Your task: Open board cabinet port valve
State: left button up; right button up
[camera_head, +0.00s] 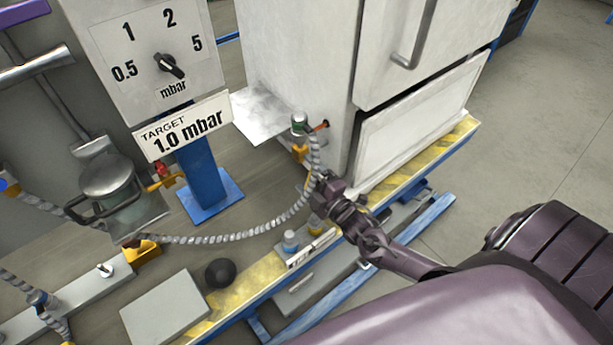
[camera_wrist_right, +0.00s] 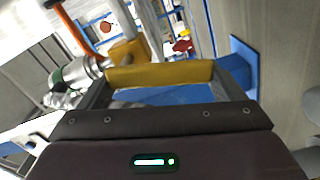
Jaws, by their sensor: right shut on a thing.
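The board cabinet (camera_head: 300,60) is the white cabinet at the top centre of the head view. On its side are a port with a green-ringed hose connector (camera_head: 299,122), an orange handle (camera_head: 320,125) and a yellow valve handle (camera_head: 300,152). In the right wrist view, the yellow valve handle (camera_wrist_right: 160,73) spans the gap between the fingers of my right gripper (camera_wrist_right: 162,88), which is shut on it. The green connector (camera_wrist_right: 75,70) and orange handle (camera_wrist_right: 72,25) are at the left there. My right gripper (camera_head: 316,186) partly hides the handle in the head view. My left gripper is out of view.
A grey corrugated hose (camera_head: 220,238) runs from the connector past my right gripper to the left. A dial box (camera_head: 160,60) and "TARGET 1.0 mbar" sign (camera_head: 182,127) stand at upper left. Floor (camera_head: 550,120) at right is clear.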

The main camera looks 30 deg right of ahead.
jog(key=shift+d+f+n, duration=0.15)
jog(key=shift+d+n, duration=0.1)
jog(key=shift+n, duration=0.55)
jog(key=shift+d+f+n, duration=0.1)
jog(key=shift+d+n, duration=0.1)
jog(key=shift+n, duration=0.6)
jog(key=shift+d, duration=0.1)
jog(key=o, duration=1.2)
jog(key=shift+c, duration=0.2)
jog(key=s+d, duration=0.1)
jog(key=s, duration=0.6)
jog(key=shift+s, duration=0.3)
